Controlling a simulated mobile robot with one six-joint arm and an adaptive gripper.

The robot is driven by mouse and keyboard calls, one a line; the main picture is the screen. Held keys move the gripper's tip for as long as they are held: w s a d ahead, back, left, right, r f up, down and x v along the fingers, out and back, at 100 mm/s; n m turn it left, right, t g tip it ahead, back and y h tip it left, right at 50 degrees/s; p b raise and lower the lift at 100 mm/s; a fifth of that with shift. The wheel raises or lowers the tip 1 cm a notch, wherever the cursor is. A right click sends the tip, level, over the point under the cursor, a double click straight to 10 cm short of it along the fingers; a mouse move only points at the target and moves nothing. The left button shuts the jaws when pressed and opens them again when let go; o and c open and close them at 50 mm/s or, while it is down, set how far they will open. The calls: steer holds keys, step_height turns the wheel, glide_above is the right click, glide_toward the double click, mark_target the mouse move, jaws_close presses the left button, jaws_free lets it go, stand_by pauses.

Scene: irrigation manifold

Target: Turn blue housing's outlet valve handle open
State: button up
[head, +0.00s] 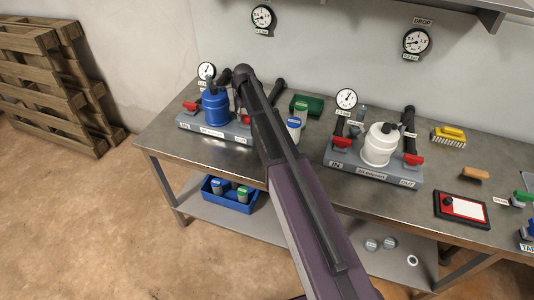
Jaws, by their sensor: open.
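The blue housing (215,108) stands upright on a grey base (193,127) at the left of the bench. The base carries an IN label at its left and an OUT label at its right. A red inlet handle (191,106) shows to the left of the housing. On the outlet side, a small part of a red handle (245,119) shows beside my arm; most of the outlet valve is hidden, and I cannot tell its angle. My arm crosses the view from the lower right and ends over the outlet side. My gripper is hidden behind the arm.
A white housing (379,145) with red handles stands on another grey base at the right. Between the two bases are a green bin (306,105) and a white cup-like container (294,128). A blue crate (230,193) sits on the lower shelf. Pallets (55,85) lean at the left.

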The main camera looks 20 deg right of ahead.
steer(key=m, duration=0.8)
steer(key=shift+m, duration=0.4)
step_height(320, 180, up, 14)
steer(key=p, duration=1.4)
steer(key=s+f+n+b, duration=0.2)
steer(key=s+n, duration=0.1)
steer(key=s, duration=1.1)
steer(key=s+f+n+b, duration=0.3)
steer(key=s+n, duration=0.1)
steer(key=s, duration=1.1)
steer(key=shift+f+b, duration=0.35)
step_height(320, 180, up, 6)
steer(key=f+n+p, duration=0.1)
steer(key=p, duration=0.5)
glide_above(246, 116)
steer(key=shift+s+r, duration=0.15)
steer(key=shift+r, duration=0.1)
